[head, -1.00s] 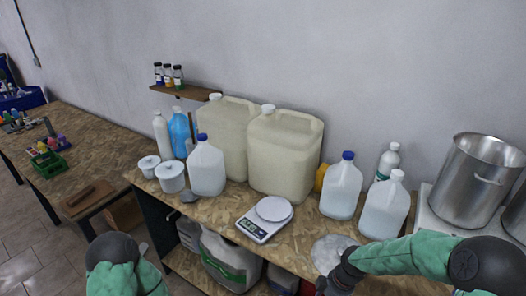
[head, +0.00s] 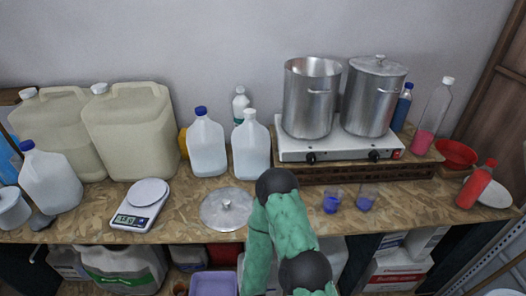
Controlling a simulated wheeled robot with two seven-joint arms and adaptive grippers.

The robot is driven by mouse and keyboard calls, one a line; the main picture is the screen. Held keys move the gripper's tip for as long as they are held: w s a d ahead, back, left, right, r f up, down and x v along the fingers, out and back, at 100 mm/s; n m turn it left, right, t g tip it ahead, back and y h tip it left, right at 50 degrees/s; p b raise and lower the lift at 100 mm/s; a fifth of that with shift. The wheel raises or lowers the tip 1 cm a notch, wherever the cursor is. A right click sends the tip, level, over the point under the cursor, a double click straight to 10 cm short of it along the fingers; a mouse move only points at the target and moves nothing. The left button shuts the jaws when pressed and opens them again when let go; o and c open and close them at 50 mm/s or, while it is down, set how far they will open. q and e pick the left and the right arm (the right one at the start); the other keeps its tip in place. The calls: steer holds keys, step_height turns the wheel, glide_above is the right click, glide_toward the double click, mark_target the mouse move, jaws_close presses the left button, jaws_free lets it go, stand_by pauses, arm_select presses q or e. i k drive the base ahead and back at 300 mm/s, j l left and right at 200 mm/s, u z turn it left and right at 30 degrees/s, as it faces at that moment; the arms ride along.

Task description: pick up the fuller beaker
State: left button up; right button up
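Two small clear beakers stand side by side on the wooden bench in front of the hot plate. The left beaker (head: 331,203) holds dark blue liquid. The right beaker (head: 366,199) also holds blue liquid. They are too small here for me to compare their levels surely. One of my green-sleeved arms rises from the bottom centre, just left of the beakers, with a black joint at its top. It appears apart from both beakers. Neither gripper's fingers can be seen.
Two steel pots (head: 311,97) stand on the hot plate (head: 290,148) behind the beakers. A pot lid (head: 227,208) and a scale (head: 140,205) lie to the left. A red-capped bottle (head: 475,185) and red bowl (head: 456,153) are at the right.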

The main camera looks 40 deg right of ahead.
mark_target(330, 206)
steer(key=z, duration=1.9)
